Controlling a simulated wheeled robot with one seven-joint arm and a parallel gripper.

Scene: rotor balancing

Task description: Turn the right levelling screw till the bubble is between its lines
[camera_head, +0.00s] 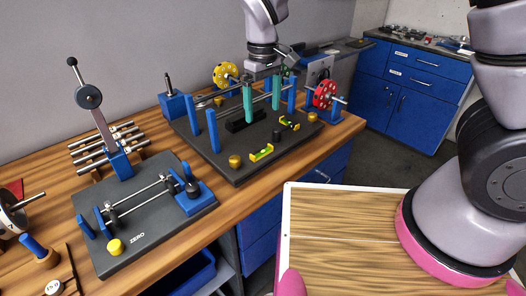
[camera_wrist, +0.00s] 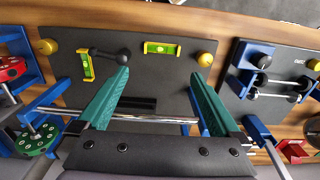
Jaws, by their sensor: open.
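The right levelling screw is a brass knob (camera_head: 313,117) at the right front corner of the dark base plate (camera_head: 215,158); in the wrist view it is the knob at upper left (camera_wrist: 48,46). A second brass knob (camera_head: 235,161) is at the left front corner, at upper right in the wrist view (camera_wrist: 205,59). Two yellow levels with green vials, one along the front edge (camera_head: 261,153) and one crosswise (camera_head: 289,123), lie on the plate. Their bubbles are too small to place against the lines. My gripper (camera_head: 263,114) is open and empty above the plate, apart from both knobs.
Blue posts (camera_head: 212,130) and a steel shaft stand around my gripper. A black knobbed part (camera_head: 277,136) lies between the levels. A red wheel (camera_head: 325,94) and a yellow wheel (camera_head: 226,75) are close by. A ZERO-marked stand (camera_head: 150,232) is at left.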

